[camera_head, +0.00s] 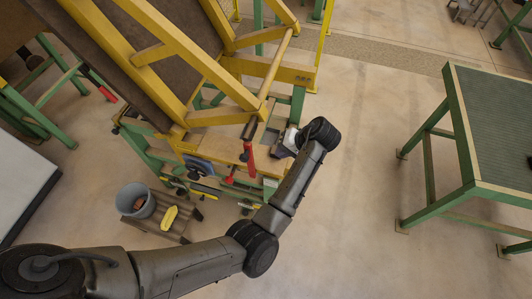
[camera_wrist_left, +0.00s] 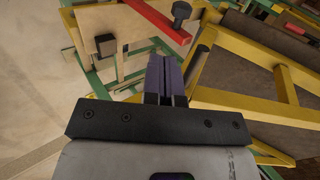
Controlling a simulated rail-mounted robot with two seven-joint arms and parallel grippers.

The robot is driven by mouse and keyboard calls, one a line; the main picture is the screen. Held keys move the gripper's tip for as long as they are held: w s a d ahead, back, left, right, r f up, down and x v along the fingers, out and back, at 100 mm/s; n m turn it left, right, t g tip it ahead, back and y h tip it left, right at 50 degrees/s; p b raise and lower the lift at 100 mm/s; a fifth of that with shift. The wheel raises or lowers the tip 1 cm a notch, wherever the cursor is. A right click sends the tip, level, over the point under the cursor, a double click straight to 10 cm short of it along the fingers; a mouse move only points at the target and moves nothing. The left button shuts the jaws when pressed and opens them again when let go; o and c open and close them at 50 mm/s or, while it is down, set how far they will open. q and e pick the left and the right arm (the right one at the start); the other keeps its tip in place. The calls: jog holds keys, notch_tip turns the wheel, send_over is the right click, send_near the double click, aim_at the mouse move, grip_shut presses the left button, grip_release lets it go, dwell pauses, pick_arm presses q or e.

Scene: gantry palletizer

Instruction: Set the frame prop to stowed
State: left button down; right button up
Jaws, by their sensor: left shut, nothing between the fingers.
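A large yellow frame (camera_head: 185,60) with a brown panel stands tilted on a green and yellow stand. A slim tan rod (camera_head: 272,75) with a dark lower end runs down its right side; it looks like the frame prop, but I cannot be sure. A red handle (camera_head: 249,158) hangs just below the rod's dark end. My left gripper (camera_head: 275,150) is close to the right of the red handle. In the left wrist view its fingers (camera_wrist_left: 166,72) are together and empty, with a red bar (camera_wrist_left: 155,18) beyond and the yellow frame (camera_wrist_left: 245,52) at right. My right gripper is out of view.
A low wooden platform (camera_head: 158,228) holds a grey bucket (camera_head: 127,201) and a yellow object (camera_head: 169,217) below the stand. A green table (camera_head: 480,188) stands at the right. The floor (camera_head: 350,180) between it and the stand is clear.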

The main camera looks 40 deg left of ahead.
pick_arm(q)
jog(key=a+r+p+x, duration=0.1)
jog(key=p+x, duration=0.1)
jog(key=x, duration=1)
jog(key=shift+s+a, duration=0.45)
jog(key=shift+a, duration=0.1)
